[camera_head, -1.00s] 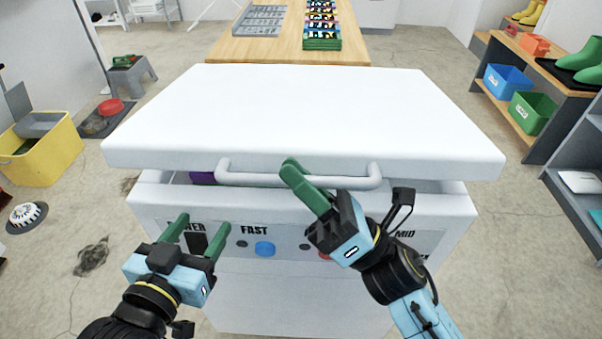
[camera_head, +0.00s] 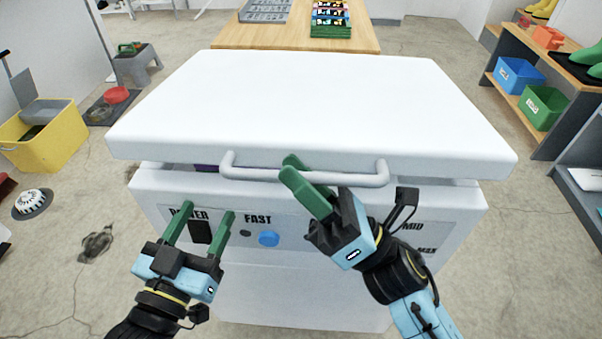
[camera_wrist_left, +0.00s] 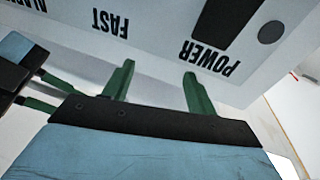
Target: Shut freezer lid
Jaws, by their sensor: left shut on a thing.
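The white freezer lid (camera_head: 310,105) lies nearly level over the freezer body (camera_head: 300,292), with a narrow dark gap under its front edge. A bar handle (camera_head: 245,173) runs along the lid's front. My right gripper (camera_head: 298,177) is at the handle's middle, its green fingers overlapping the bar; how tightly they close on it is hidden. My left gripper (camera_head: 204,230) is lower, in front of the POWER label on the panel. Its fingers are apart, with nothing visible between them; they also show apart in the left wrist view (camera_wrist_left: 155,92).
A purple item (camera_head: 205,168) shows in the gap at the left. A wooden table (camera_head: 290,40) stands behind the freezer. A yellow bin (camera_head: 45,140) is at left, and a shelf (camera_head: 560,75) with blue and green bins is at right. Floor is open on both sides.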

